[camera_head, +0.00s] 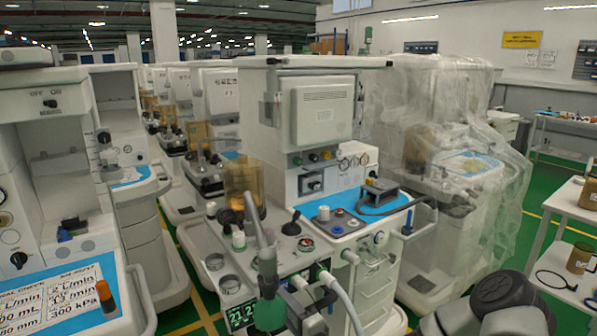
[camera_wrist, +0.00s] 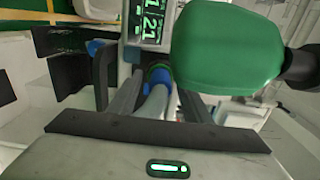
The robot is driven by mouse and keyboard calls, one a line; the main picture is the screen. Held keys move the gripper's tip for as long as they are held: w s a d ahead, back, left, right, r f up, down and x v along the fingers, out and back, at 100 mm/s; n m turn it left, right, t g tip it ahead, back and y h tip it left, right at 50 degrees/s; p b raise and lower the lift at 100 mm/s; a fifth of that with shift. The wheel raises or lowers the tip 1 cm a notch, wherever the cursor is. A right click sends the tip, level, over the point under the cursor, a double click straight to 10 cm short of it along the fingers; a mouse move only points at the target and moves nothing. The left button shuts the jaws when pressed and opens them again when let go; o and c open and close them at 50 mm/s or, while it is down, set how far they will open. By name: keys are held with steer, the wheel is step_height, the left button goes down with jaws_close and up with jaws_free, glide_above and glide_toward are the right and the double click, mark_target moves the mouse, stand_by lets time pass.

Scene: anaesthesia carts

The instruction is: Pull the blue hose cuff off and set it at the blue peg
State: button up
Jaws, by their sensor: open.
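The blue hose cuff (camera_wrist: 158,77) sits at the end of a pale grey hose (camera_wrist: 154,102), against a port with a greenish ring in the wrist view. My gripper (camera_wrist: 152,84) is open, with its fingers on either side of the hose and cuff; I cannot tell whether either finger touches. A blue piece (camera_wrist: 96,46) shows beyond the left finger; I cannot tell whether it is the peg. In the head view a small blue upright part (camera_head: 407,223) stands at the cart's right side, possibly the blue peg. The cuff is not clear there.
A green breathing bag (camera_wrist: 228,48) hangs close to the right finger; it also shows in the head view (camera_head: 269,312). A lit display (camera_wrist: 151,22) lies just beyond the fingers. Pale hoses (camera_head: 340,293) hang at the cart's front. A plastic-covered cart (camera_head: 450,150) stands right.

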jaws_close()
steer(key=v, duration=0.6)
stand_by(1.2)
steer(key=s+d+r+m+t+h+p, duration=0.1)
steer(key=d+r+m+t+h, duration=0.15)
steer(key=d+r+h, duration=0.35)
steer(key=s+d+r+m+t+h, duration=0.15)
steer(key=d+m+h, duration=0.25)
steer(key=d, duration=0.5)
step_height(320, 180, up, 20)
steer(key=g+p, duration=0.1)
steer(key=p, duration=1.8)
steer(key=shift+w+a+p, duration=0.25)
steer(key=shift+p, duration=0.1)
